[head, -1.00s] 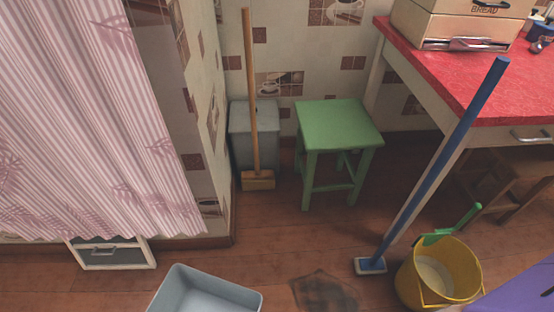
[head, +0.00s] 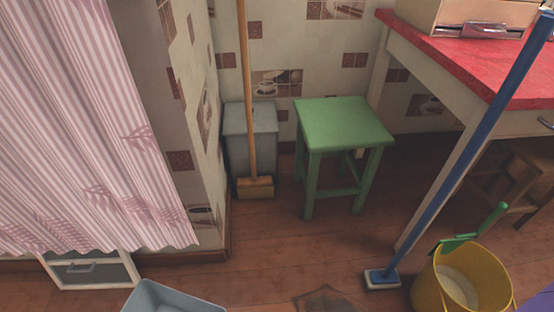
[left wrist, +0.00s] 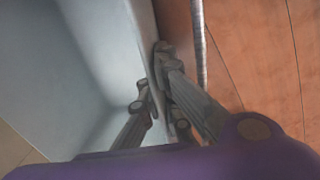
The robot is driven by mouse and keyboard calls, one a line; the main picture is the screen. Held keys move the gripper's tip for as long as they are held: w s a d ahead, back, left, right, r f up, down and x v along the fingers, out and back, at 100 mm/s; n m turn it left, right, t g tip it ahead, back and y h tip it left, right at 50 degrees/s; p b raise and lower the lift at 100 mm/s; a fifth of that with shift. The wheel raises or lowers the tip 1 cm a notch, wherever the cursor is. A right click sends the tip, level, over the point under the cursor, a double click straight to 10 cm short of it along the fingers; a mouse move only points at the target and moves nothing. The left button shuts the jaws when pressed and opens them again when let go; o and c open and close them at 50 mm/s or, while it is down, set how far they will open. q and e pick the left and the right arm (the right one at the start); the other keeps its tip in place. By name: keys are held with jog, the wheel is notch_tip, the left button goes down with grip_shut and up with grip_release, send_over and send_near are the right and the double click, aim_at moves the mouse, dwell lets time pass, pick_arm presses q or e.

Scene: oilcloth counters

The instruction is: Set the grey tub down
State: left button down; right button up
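The grey tub (head: 165,300) shows at the bottom edge of the head view, left of centre; only its far rim and part of its inside are in frame. In the left wrist view the tub's pale grey inside (left wrist: 60,70) fills the left half. My left gripper (left wrist: 154,72) is closed on the tub's wall, one finger on the inner side and one on the outer side. The gripper is out of the head view. My right gripper is in neither view. The tub's underside is hidden.
A green stool (head: 343,125), a grey bin (head: 250,125) and a broom (head: 254,187) stand ahead by the tiled wall. A blue-handled mop (head: 440,190) and a yellow bucket (head: 490,290) are at right, near the red counter (head: 490,65). The wooden floor (head: 270,255) between is mostly clear.

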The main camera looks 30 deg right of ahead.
pick_arm(q)
jog(key=shift+w+f, duration=0.1)
jog(key=shift+f, duration=0.3)
jog(key=shift+r, duration=0.15)
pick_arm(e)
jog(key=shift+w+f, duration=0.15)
pick_arm(q)
jog(key=shift+f, duration=0.2)
jog(key=c, duration=2)
grip_release()
jog(key=shift+r, duration=0.15)
jog(key=shift+s+a+r+p, duration=0.15)
jog(key=shift+r+p, duration=0.9)
jog(key=shift+r, duration=0.95)
jog(key=shift+s+a+r+p, duration=0.2)
jog(key=shift+r+p, duration=0.9)
jog(key=shift+r, duration=0.9)
jog(key=shift+s+a+r+p, duration=0.15)
jog(key=shift+r+p, duration=0.9)
jog(key=shift+r, duration=0.95)
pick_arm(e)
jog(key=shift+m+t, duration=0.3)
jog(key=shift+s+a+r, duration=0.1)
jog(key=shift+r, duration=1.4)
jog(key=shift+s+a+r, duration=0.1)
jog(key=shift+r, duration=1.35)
